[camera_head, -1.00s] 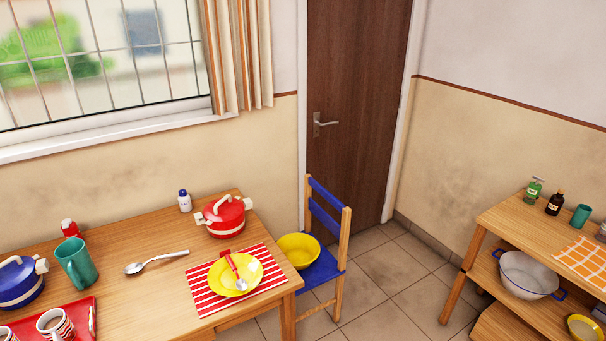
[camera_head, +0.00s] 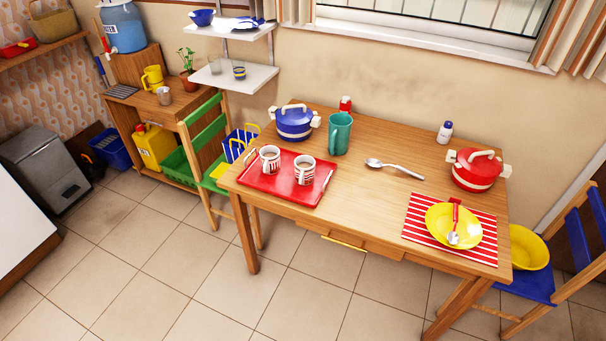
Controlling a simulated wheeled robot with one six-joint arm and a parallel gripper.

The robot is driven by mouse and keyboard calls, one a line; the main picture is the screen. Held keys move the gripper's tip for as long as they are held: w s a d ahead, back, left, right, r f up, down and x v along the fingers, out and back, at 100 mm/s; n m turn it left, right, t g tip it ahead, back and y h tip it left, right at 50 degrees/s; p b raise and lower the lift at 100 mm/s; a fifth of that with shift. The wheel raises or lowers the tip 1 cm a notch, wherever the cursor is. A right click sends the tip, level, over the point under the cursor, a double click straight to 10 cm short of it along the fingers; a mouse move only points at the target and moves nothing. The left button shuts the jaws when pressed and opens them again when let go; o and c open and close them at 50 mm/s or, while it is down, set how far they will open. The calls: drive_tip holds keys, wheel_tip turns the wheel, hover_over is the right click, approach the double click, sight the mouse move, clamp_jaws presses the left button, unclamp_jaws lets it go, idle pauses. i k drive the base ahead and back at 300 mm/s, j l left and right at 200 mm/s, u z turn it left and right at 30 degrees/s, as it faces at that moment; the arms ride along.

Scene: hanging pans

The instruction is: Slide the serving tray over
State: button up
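The red serving tray (camera_head: 284,193) lies on the left front part of the wooden table (camera_head: 365,215), close to the table's front edge. It has light handles at its left and right ends. Two striped mugs stand on it, a left mug (camera_head: 269,159) and a right mug (camera_head: 304,170), both with something brownish inside. My gripper is not in view.
Behind the tray stand a blue pot (camera_head: 296,123) and a green mug (camera_head: 340,134). A spoon (camera_head: 395,169) lies mid-table. A yellow plate (camera_head: 440,222) on a striped mat and a red pot (camera_head: 474,170) are at right. Chairs flank the table; floor in front is clear.

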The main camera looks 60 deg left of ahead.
sight(283, 184)
drive_tip(key=u, duration=2.4)
